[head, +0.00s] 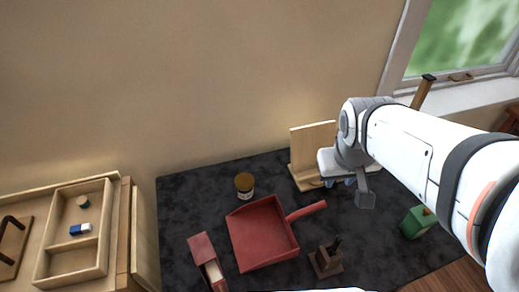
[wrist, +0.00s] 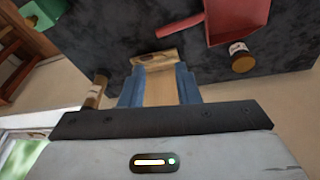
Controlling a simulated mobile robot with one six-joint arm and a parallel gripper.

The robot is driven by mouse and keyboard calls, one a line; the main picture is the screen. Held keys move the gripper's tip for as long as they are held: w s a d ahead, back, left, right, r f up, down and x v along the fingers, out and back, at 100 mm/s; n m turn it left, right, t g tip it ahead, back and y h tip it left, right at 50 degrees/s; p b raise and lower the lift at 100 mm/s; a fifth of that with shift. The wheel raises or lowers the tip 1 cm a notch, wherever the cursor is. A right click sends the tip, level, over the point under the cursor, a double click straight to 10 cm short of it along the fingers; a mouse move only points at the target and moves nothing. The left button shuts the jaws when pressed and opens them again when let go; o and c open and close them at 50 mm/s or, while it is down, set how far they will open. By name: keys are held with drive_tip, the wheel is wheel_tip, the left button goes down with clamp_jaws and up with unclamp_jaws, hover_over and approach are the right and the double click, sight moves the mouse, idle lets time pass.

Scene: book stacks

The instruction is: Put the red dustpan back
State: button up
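The red dustpan (head: 262,235) lies on the dark mat, its handle (head: 306,211) pointing right and slightly up. In the wrist view the dustpan (wrist: 235,22) is at the upper right, its handle reaching left. My gripper (head: 343,183) is right of the dustpan handle, beside a light wooden stand (head: 312,152) with an upright panel. In the wrist view my gripper (wrist: 158,75) has its blue fingers apart. Light wood shows between them; I cannot tell whether they touch it. The dustpan is apart from my gripper.
A brown jar (head: 244,186) stands behind the dustpan. A red box (head: 206,262) is at its left, a small dark brown holder (head: 326,260) at its right. A green box (head: 418,222) is farther right. A wooden tray (head: 103,250) with small items is at left. The wall closes the back.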

drive_tip(key=w+d+n+t+h, duration=0.2)
drive_tip(key=w+d+n+t, duration=0.2)
drive_tip(key=w, duration=1.1)
drive_tip(key=w+a+f+n+t+y+p, duration=0.1)
drive_tip(key=w+a+f+n+y, duration=0.3)
drive_tip(key=w, duration=0.4)
drive_tip(key=n+g+y+p, duration=0.1)
drive_tip(key=n+g+y, duration=0.7)
drive_tip(key=n+g, duration=0.3)
approach(247, 212)
drive_tip(key=shift+w+d+r+n+t, duration=0.25)
drive_tip(key=shift+d+r+n, duration=0.1)
drive_tip(key=shift+d+r, duration=0.2)
drive_tip(key=shift+w+d+r+n+t, duration=0.15)
drive_tip(key=shift+w+d+r+n, duration=0.2)
drive_tip(key=shift+r, duration=0.3)
drive_tip(key=shift+s+f, duration=0.25)
drive_tip(key=shift+s, duration=0.15)
drive_tip(key=x, duration=0.7)
drive_tip(key=shift+s+a+f, duration=0.1)
drive_tip(key=shift+s+a, duration=0.1)
drive_tip(key=shift+a, duration=0.05)
drive_tip(key=shift+c, duration=0.3)
